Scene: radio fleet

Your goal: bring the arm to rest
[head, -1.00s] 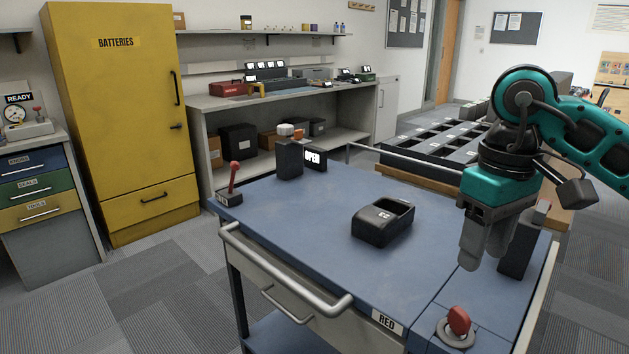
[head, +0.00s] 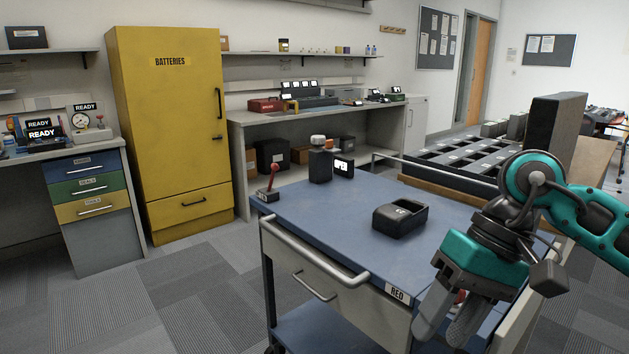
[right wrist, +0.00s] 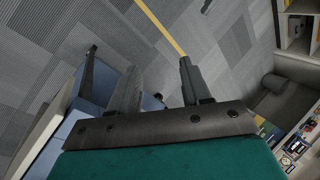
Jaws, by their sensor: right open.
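My right gripper (head: 448,318) hangs over the front right corner of the blue cart in the head view, tilted downward to the left. Its fingers are apart and hold nothing. In the right wrist view the two fingers (right wrist: 158,85) stand apart over grey carpet, with the cart's corner at the left. My left gripper is in neither view.
The blue cart (head: 330,215) carries a black box with an open recess (head: 400,220), a red-knobbed lever (head: 270,185) and an OPEN sign (head: 344,167). A yellow BATTERIES cabinet (head: 175,130) stands behind. Carpet (head: 170,300) is free at the left.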

